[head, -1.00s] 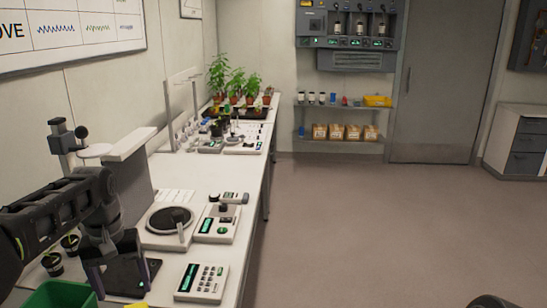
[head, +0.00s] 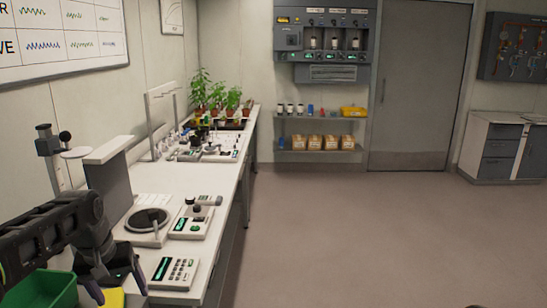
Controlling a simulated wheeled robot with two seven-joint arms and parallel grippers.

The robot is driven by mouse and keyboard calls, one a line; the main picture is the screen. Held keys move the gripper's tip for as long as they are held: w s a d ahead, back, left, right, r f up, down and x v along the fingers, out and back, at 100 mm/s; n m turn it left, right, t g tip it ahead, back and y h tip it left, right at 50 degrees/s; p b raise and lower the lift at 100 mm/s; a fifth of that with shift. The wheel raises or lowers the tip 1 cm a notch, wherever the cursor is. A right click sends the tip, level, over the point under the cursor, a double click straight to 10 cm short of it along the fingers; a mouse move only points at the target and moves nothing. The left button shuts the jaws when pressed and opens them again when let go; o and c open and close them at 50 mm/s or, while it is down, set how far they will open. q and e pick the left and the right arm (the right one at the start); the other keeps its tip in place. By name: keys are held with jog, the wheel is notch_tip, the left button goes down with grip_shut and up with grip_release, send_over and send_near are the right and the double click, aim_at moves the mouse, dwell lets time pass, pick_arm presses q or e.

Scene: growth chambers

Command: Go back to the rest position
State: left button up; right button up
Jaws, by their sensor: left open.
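My left gripper (head: 116,283) is at the lower left, in front of the near end of the white bench (head: 215,225). It is open, with its fingers pointing down, and I see nothing held between them. A green bin (head: 40,290) stands close to its left at the bottom edge, with something yellow (head: 112,298) beside it. My right gripper is not in view; only a small dark shape shows at the bottom right edge.
A keypad device (head: 175,272), a round-plate instrument (head: 148,221) and a meter (head: 193,222) stand on the bench. Potted plants (head: 216,97) are at its far end. The floor (head: 350,230) to the right is clear up to the grey door (head: 415,90).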

pick_arm(q)
jog(key=w+d+f+m+t+h, duration=0.1)
jog(key=w+d+f+t+h, duration=0.3)
jog(key=d+f, duration=0.65)
jog(key=s+d+f+g+y, duration=0.15)
jog(key=d+f, duration=0.45)
jog(key=f, duration=0.7)
jog(key=s+d+f+g, duration=0.1)
jog(key=s+d+f, duration=0.3)
jog(key=s, duration=0.5)
jog(key=s+d+f+g+h, duration=0.1)
jog(key=s+d+f, duration=0.3)
jog(key=s+f, duration=0.3)
jog(key=s+d+f+m+g, duration=0.1)
jog(key=s+d+f, duration=0.3)
jog(key=s, duration=0.8)
jog(key=shift+s+d+f+g+h, duration=0.35)
jog(key=shift+f+g, duration=0.2)
jog(key=shift+f, duration=0.4)
jog(key=shift+c, duration=0.5)
